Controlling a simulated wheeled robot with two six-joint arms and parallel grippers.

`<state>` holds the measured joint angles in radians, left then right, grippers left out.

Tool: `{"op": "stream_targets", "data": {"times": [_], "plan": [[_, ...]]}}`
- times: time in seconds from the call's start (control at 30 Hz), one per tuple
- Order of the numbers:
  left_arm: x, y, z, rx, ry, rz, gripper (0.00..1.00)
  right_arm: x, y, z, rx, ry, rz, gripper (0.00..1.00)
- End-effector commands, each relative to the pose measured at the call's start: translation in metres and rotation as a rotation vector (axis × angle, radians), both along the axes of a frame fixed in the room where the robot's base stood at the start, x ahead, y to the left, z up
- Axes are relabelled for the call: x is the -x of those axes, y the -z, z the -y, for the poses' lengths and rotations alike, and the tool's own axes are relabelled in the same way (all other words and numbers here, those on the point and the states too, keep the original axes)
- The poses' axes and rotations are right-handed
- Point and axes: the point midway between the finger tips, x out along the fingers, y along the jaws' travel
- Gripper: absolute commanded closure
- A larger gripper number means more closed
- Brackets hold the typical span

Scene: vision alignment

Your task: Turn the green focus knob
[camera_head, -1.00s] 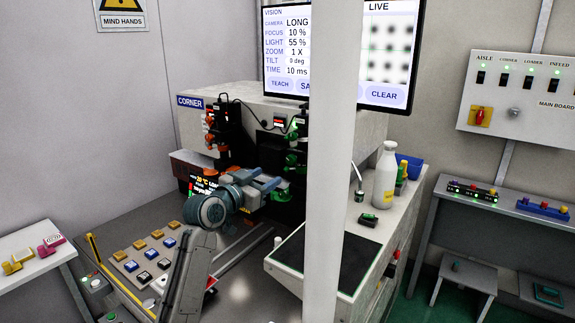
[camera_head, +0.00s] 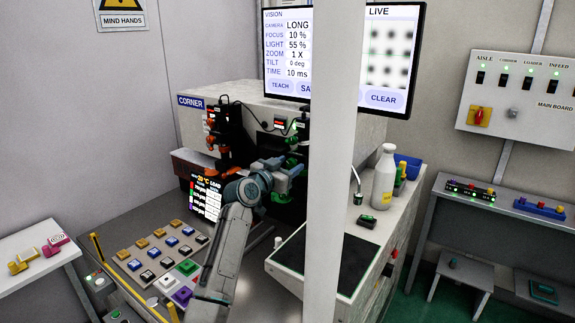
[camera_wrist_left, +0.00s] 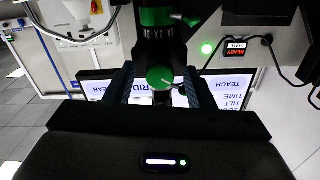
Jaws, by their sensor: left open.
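My left gripper (camera_head: 293,167) is raised at the right-hand camera unit in the head view, in front of its dark body with green parts. In the left wrist view the open fingers of the left gripper (camera_wrist_left: 161,88) stand on both sides of a round green knob (camera_wrist_left: 160,78) with a white pointer line. I cannot tell whether either finger touches it. A green ring (camera_wrist_left: 168,17) and zoom marks sit above the knob on the black lens barrel. In the head view the gripper largely hides the knob. The vision screen (camera_head: 290,45) reads focus 10 %. My right gripper is not in view.
A second camera unit with orange parts (camera_head: 222,135) stands to the left. A white post (camera_head: 335,200) crosses the view just right of the gripper. A button panel (camera_head: 150,262) lies below. A cable (camera_wrist_left: 223,55) hangs right of the knob in the wrist view.

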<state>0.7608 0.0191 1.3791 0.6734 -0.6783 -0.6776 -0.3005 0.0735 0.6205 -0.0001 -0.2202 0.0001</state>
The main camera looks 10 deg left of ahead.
Motion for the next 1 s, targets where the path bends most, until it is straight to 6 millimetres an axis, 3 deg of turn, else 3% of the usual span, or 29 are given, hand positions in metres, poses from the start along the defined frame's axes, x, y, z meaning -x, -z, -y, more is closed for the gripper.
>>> {"op": "stream_targets", "data": {"times": [0.17, 0.4, 0.77, 1.0], "plan": [[0.0001, 0.0003, -0.0001, 0.000, 0.000, 0.000, 0.51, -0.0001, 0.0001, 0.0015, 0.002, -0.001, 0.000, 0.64], [0.0002, 0.0005, -0.0003, 0.000, 0.000, -0.001, 0.96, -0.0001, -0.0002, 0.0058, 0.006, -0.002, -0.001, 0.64], [0.0002, 0.0004, -0.0003, 0.045, 0.000, -0.020, 0.96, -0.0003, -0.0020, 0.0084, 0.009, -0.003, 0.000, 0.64], [0.0003, 0.0002, -0.0003, 0.185, 0.000, -0.079, 0.96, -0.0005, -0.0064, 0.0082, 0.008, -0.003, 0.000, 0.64]]}}
